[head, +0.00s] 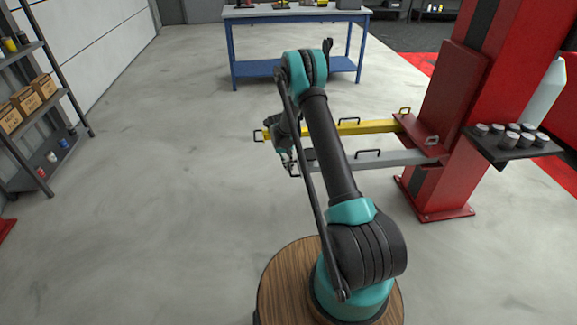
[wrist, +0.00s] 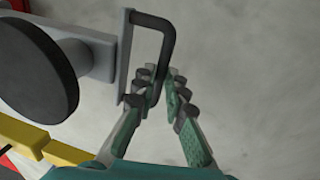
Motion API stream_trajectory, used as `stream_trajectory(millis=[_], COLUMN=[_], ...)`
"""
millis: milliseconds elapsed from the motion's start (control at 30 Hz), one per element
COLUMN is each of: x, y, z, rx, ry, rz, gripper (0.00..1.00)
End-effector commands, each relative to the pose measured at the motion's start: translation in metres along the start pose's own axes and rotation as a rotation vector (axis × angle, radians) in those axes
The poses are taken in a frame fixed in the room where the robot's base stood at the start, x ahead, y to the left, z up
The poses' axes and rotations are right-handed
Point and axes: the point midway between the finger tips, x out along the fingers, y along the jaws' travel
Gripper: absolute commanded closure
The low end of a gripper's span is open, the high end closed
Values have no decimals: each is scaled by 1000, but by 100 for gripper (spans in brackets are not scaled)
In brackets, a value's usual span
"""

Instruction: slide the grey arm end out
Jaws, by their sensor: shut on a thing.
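The grey arm (head: 395,158) reaches left from the red lift post, above the floor. Its free end is partly hidden behind my arm in the head view. In the wrist view the grey arm end (wrist: 124,60) has an upright end plate with a black U-shaped handle (wrist: 168,35) on it. A round black pad (wrist: 35,70) sits on the arm near that end. My gripper (wrist: 160,77) is shut on the lower part of the handle, beside the end plate. In the head view my gripper is small and partly hidden by my arm.
A yellow arm (head: 370,127) runs behind the grey one, close to it. The red post (head: 442,165) carries a dark tray (head: 512,148) with several grey cylinders. A blue workbench (head: 295,68) stands behind. Shelves (head: 30,110) stand at left. The floor left of the arms is clear.

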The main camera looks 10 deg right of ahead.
Motion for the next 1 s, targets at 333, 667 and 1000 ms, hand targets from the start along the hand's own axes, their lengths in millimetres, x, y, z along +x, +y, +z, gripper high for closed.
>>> stream_trajectory(millis=[333,667,1000], x=[0,-9,-23], y=[0,-45,-123], z=[0,-1,-1], rx=[0,-4,-5], ry=[0,1,1], rz=[0,-1,-2], gripper=[100,100,100])
